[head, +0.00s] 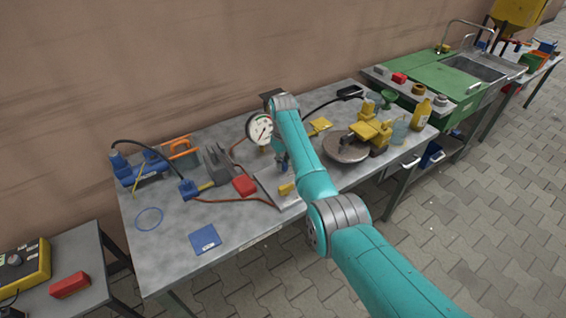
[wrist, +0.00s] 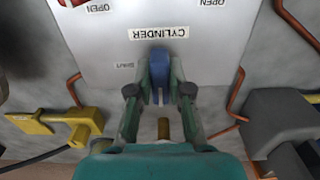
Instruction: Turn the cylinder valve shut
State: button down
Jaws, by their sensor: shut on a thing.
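The handle lies nearly straight along the picture's vertical, between the fingers. A brass stub (wrist: 163,128) shows between the finger bases. In the head view my gripper (head: 283,167) is low over the panel (head: 268,183), and my arm hides part of it.
A round gauge (head: 260,128) stands behind the panel. A grey clamp-like tool (head: 216,161) and a red block (head: 245,185) lie to the left. The bench front left is mostly clear around a blue pad (head: 205,239).

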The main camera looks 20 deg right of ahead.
jog(key=shift+m, duration=0.3)
jog(key=m, duration=0.3)
jog(key=shift+a+m, duration=0.1)
jog(key=shift+m, duration=0.2)
jog(key=m, duration=0.4)
jog(key=shift+a+m, duration=0.1)
jog(key=shift+m, duration=0.2)
jog(key=m, duration=0.4)
jog(key=shift+a, duration=0.1)
jog(key=shift+w+m, duration=0.15)
jog(key=shift+m, duration=2.35)
jog(key=c, duration=1.1)
grip_release()
